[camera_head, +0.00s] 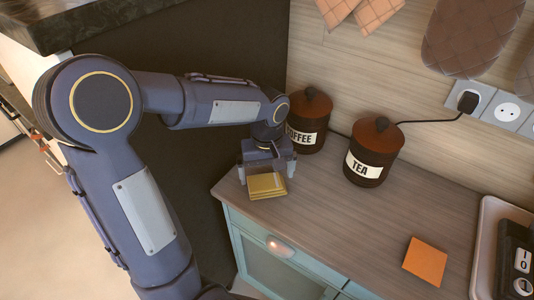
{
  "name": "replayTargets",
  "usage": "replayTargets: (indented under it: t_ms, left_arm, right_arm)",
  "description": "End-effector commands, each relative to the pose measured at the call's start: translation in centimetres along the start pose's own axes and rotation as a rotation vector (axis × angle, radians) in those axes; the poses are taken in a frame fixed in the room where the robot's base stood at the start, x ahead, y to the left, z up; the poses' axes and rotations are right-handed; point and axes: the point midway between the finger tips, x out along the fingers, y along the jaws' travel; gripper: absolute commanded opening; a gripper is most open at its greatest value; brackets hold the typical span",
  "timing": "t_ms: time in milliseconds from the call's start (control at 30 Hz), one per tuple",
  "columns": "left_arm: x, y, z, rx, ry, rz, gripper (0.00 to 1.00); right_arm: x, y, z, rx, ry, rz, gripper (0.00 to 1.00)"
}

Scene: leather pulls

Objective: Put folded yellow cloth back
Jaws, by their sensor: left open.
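The folded yellow cloth (267,186) lies on the wooden counter (330,215) near its left front corner. My left gripper (264,180) is over the cloth's back edge, pointing down, with its fingers apart. One finger shows at each side of the cloth's back part. I cannot tell whether the fingers touch it. My right gripper is not in view.
A coffee jar (309,118) stands just behind my left gripper, and a tea jar (372,152) stands to its right. An orange square (426,261) lies at the right front, near a pale tray (485,245). The middle of the counter is clear. A teal drawer (277,246) is below.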

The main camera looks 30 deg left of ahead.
Motion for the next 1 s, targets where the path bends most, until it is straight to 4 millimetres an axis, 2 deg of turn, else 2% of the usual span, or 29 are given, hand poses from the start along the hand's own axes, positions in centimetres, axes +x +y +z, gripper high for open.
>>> replayTargets:
  t_ms: [100, 300, 567, 667, 767, 900, 1000]
  left_arm:
    - [-3.0, 0.1, -0.1, 0.000, 0.006, 0.004, 1.00]
    - [-6.7, 0.1, 0.0, 0.001, 0.003, 0.003, 1.00]
    - [-8.9, -0.6, 0.6, 0.021, 0.004, 0.023, 1.00]
    - [-9.5, -2.2, 2.5, 0.090, 0.018, 0.090, 1.00]
    - [-9.6, -4.4, 5.7, 0.202, 0.054, 0.196, 1.00]
    - [-8.7, -6.7, 10.3, 0.355, 0.143, 0.350, 1.00]
    - [-7.7, -7.5, 12.8, 0.442, 0.218, 0.433, 1.00]
  right_arm:
    - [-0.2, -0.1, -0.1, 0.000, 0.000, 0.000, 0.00]
    - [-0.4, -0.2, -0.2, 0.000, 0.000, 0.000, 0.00]
    - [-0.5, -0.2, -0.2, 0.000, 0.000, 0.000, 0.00]
    - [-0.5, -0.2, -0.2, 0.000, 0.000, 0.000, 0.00]
    - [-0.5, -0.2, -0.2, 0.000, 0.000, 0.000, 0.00]
    - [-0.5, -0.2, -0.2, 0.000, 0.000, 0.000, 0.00]
    - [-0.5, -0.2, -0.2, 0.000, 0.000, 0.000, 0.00]
